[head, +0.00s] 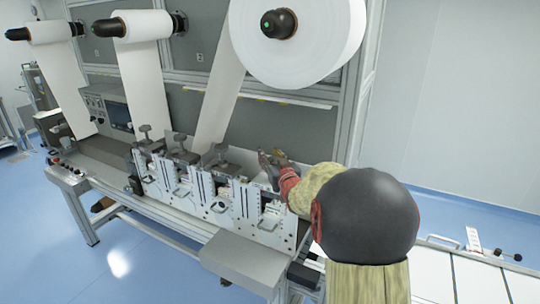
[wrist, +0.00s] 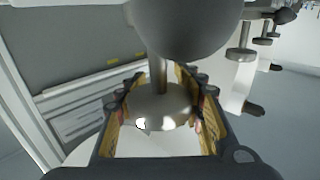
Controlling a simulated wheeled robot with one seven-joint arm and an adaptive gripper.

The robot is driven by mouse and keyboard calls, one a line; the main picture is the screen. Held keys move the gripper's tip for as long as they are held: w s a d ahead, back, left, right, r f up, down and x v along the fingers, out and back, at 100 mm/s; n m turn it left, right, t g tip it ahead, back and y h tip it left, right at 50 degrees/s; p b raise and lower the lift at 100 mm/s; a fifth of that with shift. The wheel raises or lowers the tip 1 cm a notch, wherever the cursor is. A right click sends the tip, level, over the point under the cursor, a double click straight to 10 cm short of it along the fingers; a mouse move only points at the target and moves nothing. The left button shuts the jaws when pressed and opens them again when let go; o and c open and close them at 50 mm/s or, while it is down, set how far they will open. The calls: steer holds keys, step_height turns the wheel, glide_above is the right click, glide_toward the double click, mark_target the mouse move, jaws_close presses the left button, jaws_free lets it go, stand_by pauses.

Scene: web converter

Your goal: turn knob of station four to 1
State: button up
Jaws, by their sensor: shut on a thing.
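A row of stations with grey knobs runs along the front of the machine. Three knobs show in the head view, including the left one (head: 145,130) and the third from left (head: 218,152). My gripper (head: 271,160) is at the rightmost station (head: 272,212), and it hides that station's knob in the head view. In the wrist view my gripper (wrist: 163,112) has a finger on each side of the knob's round metal disc (wrist: 160,103) and is shut on it. A large grey rounded part (wrist: 190,25) is above the disc's stem. No dial number is readable.
A large white roll (head: 300,45) hangs above my arm, with smaller rolls (head: 148,25) to its left. Neighbouring knobs (wrist: 240,55) stand right of my fingers in the wrist view. A grey box (head: 245,262) juts out in front. Blue floor lies clear at left.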

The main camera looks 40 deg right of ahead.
steer(key=c, duration=0.3)
steer(key=shift+f+m+g+h+b, duration=0.15)
steer(key=shift+m+g+h+b, duration=0.35)
steer(key=shift+b, duration=0.8)
steer(key=shift+c, duration=0.2)
steer(key=shift+s+d+m+h+b, duration=0.15)
steer(key=shift+m+h+b, duration=0.25)
steer(key=shift+h+b, duration=0.45)
steer(key=s+m+g+h+p, duration=0.1)
steer(key=m+g+h+p, duration=0.1)
steer(key=m+g+p, duration=0.1)
steer(key=s+d+m+g+h+p, duration=0.1)
steer(key=m+g+h+p, duration=0.2)
steer(key=g+p, duration=0.1)
steer(key=s+d+m+g+h+p, duration=0.1)
steer(key=m+g+h+p, duration=0.2)
steer(key=g, duration=0.2)
steer(key=shift+d+r+m+g+p, duration=0.15)
steer(key=shift+r+m+g+p, duration=0.05)
steer(key=shift+m+g+p, duration=0.2)
steer(key=shift+g, duration=0.3)
steer(key=o, duration=1.2)
steer(key=shift+o, duration=0.6)
